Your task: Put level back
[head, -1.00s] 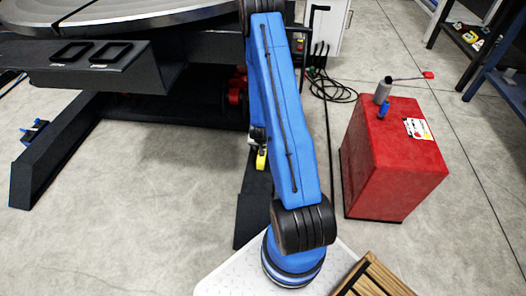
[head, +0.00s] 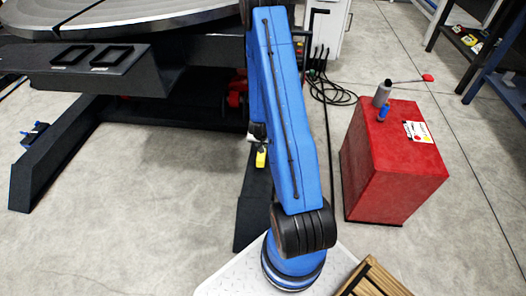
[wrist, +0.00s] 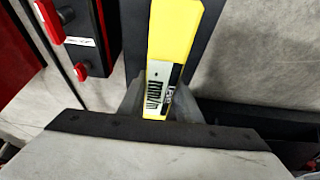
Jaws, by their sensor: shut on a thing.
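The level is a yellow bar (wrist: 174,30) with a black-and-white marked panel, seen in the wrist view. My gripper (wrist: 158,98) is shut on it, with a grey finger on each side. The level reaches away from the fingers toward the top of the picture, above a dark beam. In the head view a small yellow part of the level (head: 261,158) shows just left of my blue arm, above the dark base leg. Most of my gripper is hidden behind the arm there. The positioner (head: 160,20) stands at the upper left with its round grey table.
A dark shelf with two rectangular openings (head: 110,57) juts from the positioner at left. A dark box with red knobs (wrist: 90,35) shows in the wrist view. Bare floor lies between.

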